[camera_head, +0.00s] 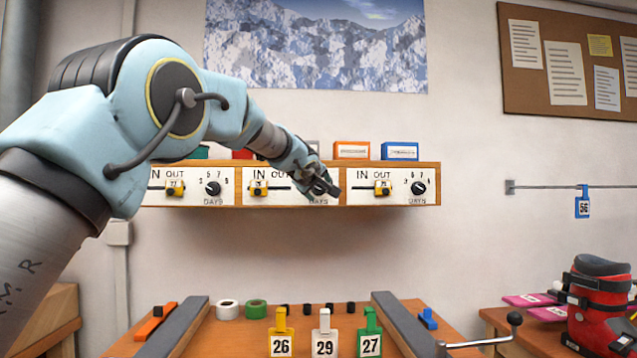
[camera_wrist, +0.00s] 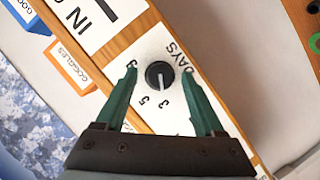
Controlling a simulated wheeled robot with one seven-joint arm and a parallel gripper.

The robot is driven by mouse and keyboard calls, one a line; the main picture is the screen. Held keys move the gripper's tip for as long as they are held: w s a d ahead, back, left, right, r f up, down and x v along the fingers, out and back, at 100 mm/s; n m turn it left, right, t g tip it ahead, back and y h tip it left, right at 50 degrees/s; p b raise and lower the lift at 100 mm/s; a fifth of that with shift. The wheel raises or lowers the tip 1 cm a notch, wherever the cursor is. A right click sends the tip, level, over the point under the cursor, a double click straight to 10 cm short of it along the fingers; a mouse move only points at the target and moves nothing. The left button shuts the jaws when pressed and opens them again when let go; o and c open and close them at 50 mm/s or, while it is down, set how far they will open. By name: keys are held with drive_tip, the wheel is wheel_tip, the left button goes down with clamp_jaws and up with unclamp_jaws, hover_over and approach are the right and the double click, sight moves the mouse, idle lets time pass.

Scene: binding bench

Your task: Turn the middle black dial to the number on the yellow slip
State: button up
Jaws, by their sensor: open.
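The middle black dial (camera_wrist: 159,75) sits on a white panel marked DAYS. Its pale pointer line points down in the wrist view, close to the 3; a 5 and another digit also show around it. In the head view my gripper (camera_head: 326,188) hides most of this dial. In the wrist view my gripper (camera_wrist: 159,74) is open, with one green finger on each side of the dial; I cannot tell whether they touch it. A yellow slip (camera_head: 600,45) is pinned on the corkboard at upper right, its writing too small to read.
Left (camera_head: 212,188) and right (camera_head: 419,188) dials flank it, with yellow-tagged sliders. Boxes (camera_head: 400,151) stand on the shelf above. Numbered tags (camera_head: 324,335) stand on the bench below. The wall below the shelf is clear.

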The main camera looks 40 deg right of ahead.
drive_tip(key=shift+w+d, duration=0.15)
drive_tip(key=shift+d, duration=0.05)
drive_tip(key=shift+f, duration=0.1)
clamp_jaws()
idle(0.5)
